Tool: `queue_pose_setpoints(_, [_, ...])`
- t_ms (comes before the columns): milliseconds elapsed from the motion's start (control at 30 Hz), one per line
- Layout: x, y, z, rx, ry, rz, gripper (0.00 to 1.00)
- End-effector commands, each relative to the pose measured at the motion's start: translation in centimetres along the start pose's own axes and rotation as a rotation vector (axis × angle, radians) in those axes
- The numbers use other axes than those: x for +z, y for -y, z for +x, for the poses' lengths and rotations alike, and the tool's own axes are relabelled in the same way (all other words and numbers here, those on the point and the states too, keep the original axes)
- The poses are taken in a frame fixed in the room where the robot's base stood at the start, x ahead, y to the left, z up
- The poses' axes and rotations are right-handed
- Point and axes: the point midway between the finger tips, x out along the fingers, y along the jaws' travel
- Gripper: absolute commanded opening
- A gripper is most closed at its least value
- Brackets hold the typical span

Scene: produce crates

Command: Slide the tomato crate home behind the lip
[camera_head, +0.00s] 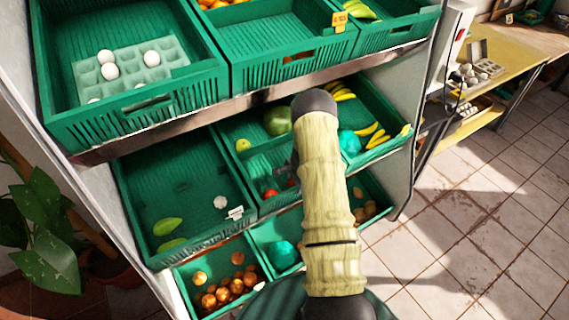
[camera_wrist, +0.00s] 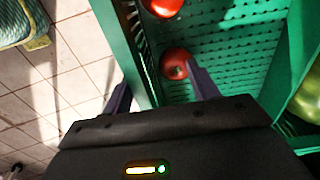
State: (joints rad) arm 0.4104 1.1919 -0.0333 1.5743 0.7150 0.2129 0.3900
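The green tomato crate (camera_head: 262,165) is on the middle shelf in the head view, partly behind my arm. Red tomatoes (camera_head: 270,193) show low in it. In the wrist view the crate's green wall (camera_wrist: 122,45) runs between my fingers, with two tomatoes (camera_wrist: 174,63) on its ribbed floor. My gripper (camera_wrist: 158,76) is open. One finger is on the floor-tile side of the wall and the other is over the crate's inside, close to a tomato. Whether either finger touches the wall is unclear. The gripper is hidden by my arm in the head view, and I cannot make out the lip.
A banana crate (camera_head: 404,134) is to the right. An egg crate (camera_head: 140,118) is above, and an onion crate (camera_head: 190,268) below. A potted plant (camera_head: 45,240) stands left. Tiled floor is clear at right.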

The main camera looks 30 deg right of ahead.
Motion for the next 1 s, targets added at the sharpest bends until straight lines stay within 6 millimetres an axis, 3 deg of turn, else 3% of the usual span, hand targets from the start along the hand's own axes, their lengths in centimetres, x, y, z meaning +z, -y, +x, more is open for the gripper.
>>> queue_pose_setpoints(167, [-0.1, 0.0, 0.0, 0.000, -0.002, 0.000, 0.58])
queue_pose_setpoints(233, [0.4, -1.1, 0.7, 0.024, 0.015, 0.002, 0.58])
queue_pose_setpoints(467, [0.2, -0.6, -0.8, 0.014, 0.008, -0.001, 0.58])
queue_pose_setpoints(1000, [0.0, -0.2, -9.5, 0.003, 0.000, -0.002, 0.58])
